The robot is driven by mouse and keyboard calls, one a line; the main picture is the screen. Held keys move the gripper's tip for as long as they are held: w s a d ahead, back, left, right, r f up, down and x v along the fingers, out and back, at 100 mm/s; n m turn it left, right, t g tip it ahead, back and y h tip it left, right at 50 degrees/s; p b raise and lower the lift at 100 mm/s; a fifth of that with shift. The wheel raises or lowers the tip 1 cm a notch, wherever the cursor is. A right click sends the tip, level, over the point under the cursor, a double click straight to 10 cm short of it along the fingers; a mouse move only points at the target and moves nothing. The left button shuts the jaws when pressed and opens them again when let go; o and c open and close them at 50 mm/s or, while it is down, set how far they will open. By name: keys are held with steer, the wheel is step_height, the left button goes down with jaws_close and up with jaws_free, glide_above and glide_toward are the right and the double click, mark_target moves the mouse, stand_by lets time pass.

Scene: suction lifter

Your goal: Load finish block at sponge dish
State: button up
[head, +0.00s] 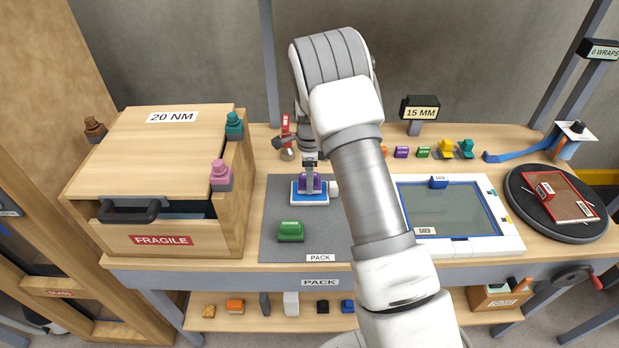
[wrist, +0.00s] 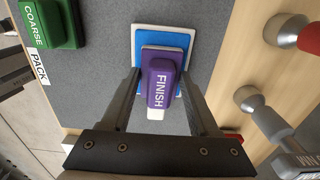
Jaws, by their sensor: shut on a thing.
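The purple block marked FINISH (wrist: 160,85) sits between the two fingers of my gripper (wrist: 162,78), which is shut on it. In the head view the block (head: 309,182) shows below my gripper (head: 309,177). Directly under it is a white-rimmed dish with a blue pad (head: 310,198), which also shows in the wrist view (wrist: 143,45). I cannot tell whether the block touches the blue pad. A green block marked COARSE (head: 290,232) stands nearer on the grey mat, and it shows at the upper left of the wrist view (wrist: 52,20).
The grey PACK mat (head: 271,205) has free room around the dish. A wooden box marked FRAGILE (head: 160,220) stands at left. A framed panel (head: 510,243) and a round black turntable (head: 515,196) are at right. Several small coloured pieces line the back.

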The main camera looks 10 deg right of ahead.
steer(key=shift+f+b, duration=0.45)
steer(key=shift+f, duration=0.1)
stand_by(1.5)
steer(key=shift+r+p, duration=2.1)
steer(key=shift+r, duration=1.45)
